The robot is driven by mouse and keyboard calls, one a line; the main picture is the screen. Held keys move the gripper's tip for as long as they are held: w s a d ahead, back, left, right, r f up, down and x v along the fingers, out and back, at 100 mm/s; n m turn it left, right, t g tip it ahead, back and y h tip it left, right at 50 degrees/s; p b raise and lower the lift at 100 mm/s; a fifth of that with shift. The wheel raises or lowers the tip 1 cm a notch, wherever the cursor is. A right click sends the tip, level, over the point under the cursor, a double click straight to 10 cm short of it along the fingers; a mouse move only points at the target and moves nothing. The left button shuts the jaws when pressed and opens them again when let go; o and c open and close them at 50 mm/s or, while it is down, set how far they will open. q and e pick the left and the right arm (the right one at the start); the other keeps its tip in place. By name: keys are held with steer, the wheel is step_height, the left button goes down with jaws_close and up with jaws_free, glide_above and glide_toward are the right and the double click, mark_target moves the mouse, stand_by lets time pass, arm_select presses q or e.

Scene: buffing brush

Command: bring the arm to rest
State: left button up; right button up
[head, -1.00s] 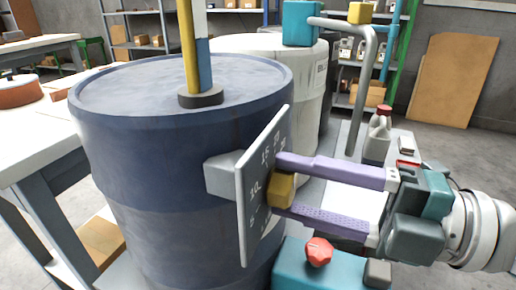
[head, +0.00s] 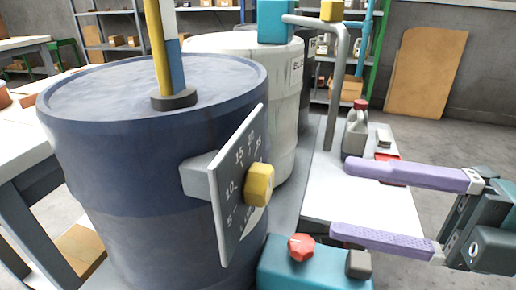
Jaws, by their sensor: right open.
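My right gripper (head: 338,197) is open and empty, with its two purple fingers spread apart. It is to the right of a yellow knob (head: 259,185) and does not touch it. The knob sits on a grey dial plate (head: 228,220) with printed numbers, fixed to the side of a blue drum (head: 110,165). The gripper's body is partly cut off at the right edge. My left gripper is not in view.
A teal box with a red knob (head: 301,247) stands below the gripper. A white drum (head: 287,110) and a bent grey pipe (head: 336,90) are behind. A grey jug (head: 355,132) stands on a white table (head: 330,195). Open floor lies at the right.

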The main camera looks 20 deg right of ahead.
steer(key=shift+s+d, duration=0.35)
steer(key=shift+d, duration=0.2)
steer(key=w+d+r+m+t+h+p, duration=0.1)
steer(key=w+r+m+t+h+p, duration=0.15)
steer(key=r+m+h+p, duration=0.45)
steer(key=w+d+r+m+t+h+p, duration=0.1)
steer(key=w+d+r+m+h+p, duration=0.15)
steer(key=r+m+h+p, duration=0.5)
steer(key=s+a+r+m+g+p, duration=0.2)
steer(key=s+r+m+g+p, duration=0.1)
steer(key=s+m+g+p, duration=0.4)
steer(key=s+a+r+m+g+p, duration=0.25)
steer(key=s+m+p, duration=0.25)
steer(key=s+p, duration=0.35)
step_height(320, 180, up, 37)
steer(key=d+p, duration=0.1)
steer(key=p, duration=3.5)
steer(key=shift+s+r, duration=0.15)
steer(key=shift+s, duration=0.15)
